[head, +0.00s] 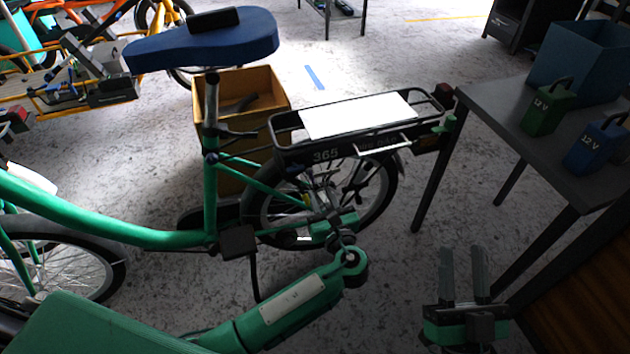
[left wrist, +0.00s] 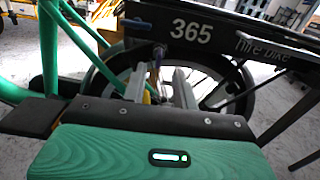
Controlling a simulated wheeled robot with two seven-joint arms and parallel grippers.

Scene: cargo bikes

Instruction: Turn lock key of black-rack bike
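The green-framed bike (head: 120,232) has a black rear rack (head: 290,124) with the number 365 on its side plate, which also shows in the left wrist view (left wrist: 215,32). My left gripper (head: 308,205) is low beside the rear wheel (head: 375,190), under the rack. In the left wrist view its two fingers (left wrist: 160,88) stand apart, pointing at the wheel. My right gripper (head: 464,275) is open and empty at lower right.
A white sheet (head: 358,115) lies on the rack. A grey table (head: 500,110) at right holds a blue bin (head: 585,62), a green 12 V battery (head: 548,108) and a blue one (head: 597,145). A wooden box (head: 262,85) stands behind the bike.

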